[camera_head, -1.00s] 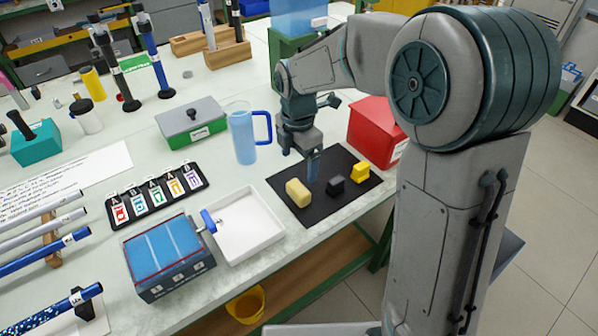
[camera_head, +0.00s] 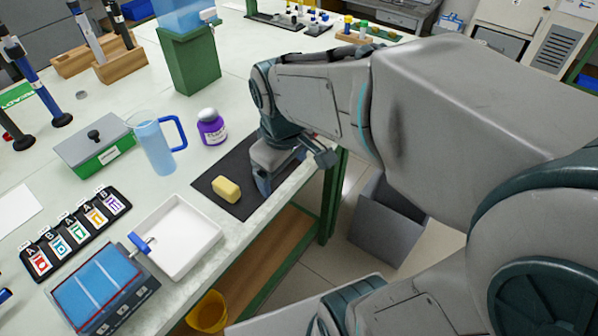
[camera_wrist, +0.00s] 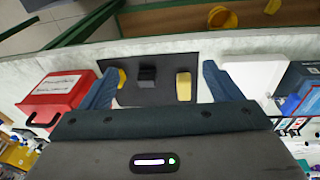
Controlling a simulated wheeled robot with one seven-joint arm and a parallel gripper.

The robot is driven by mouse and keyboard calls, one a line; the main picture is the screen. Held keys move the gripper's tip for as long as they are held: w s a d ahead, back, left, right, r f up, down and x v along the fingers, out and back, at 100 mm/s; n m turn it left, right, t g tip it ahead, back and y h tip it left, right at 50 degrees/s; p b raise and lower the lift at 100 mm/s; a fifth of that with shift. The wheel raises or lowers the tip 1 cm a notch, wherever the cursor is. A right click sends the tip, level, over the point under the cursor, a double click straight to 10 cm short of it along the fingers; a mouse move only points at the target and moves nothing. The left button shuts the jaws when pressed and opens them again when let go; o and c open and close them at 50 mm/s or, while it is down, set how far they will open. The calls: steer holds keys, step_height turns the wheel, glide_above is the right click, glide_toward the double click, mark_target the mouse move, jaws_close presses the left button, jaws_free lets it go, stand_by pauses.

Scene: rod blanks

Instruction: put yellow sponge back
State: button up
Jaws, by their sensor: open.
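A pale yellow sponge-like block (camera_head: 226,189) lies on the black mat (camera_head: 214,172), towards its left side in the head view. In the wrist view the same block (camera_wrist: 184,86) lies between my two spread fingers, nearer the right one. A black block (camera_wrist: 147,75) and a smaller bright yellow piece (camera_wrist: 122,78) share the mat; my arm hides both in the head view. My gripper (camera_head: 263,184) is over the mat, right of the pale block, and it also shows in the wrist view (camera_wrist: 157,72). It is open and holds nothing. Its height above the mat is unclear.
A white tray (camera_head: 178,262) stands left of the mat. A blue jug (camera_head: 153,146) and a purple bottle (camera_head: 211,128) stand behind it. A red box (camera_wrist: 58,90) shows beside the mat in the wrist view. The bench's front edge runs close by the mat.

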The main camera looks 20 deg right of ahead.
steer(key=s+m, duration=0.1)
steer(key=m, duration=0.1)
steer(key=s+d+m, duration=0.1)
steer(key=s+m, duration=0.1)
steer(key=s+d+f+m, duration=0.1)
steer(key=s+m, duration=0.1)
steer(key=shift+d+t, duration=0.2)
steer(key=shift+t, duration=0.1)
steer(key=shift+r, duration=0.1)
steer(key=shift+p+v, duration=0.8)
steer(key=shift+w, duration=0.15)
